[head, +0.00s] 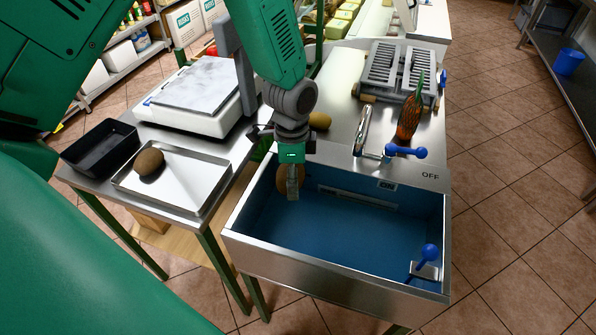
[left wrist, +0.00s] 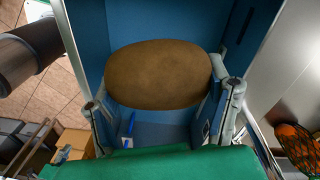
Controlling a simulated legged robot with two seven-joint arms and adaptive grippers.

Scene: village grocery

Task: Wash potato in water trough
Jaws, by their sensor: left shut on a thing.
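A brown potato (head: 283,180) is held by my left gripper (head: 292,185) inside the steel trough (head: 330,276), near its left end. In the left wrist view the potato (left wrist: 160,73) lies between the two fingers, which are shut on it; the blue trough walls surround it. The trough has a blue interior; I cannot tell how much water is in it. A tap lever with a blue handle (head: 404,151) stands behind the trough, between the ON and OFF labels. Another blue-handled lever (head: 428,257) is at the trough's front right corner. My right gripper is not in view.
Left of the trough, a steel tray (head: 194,177) holds another potato (head: 149,161), beside a black bin (head: 100,146) and a scale (head: 194,92).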

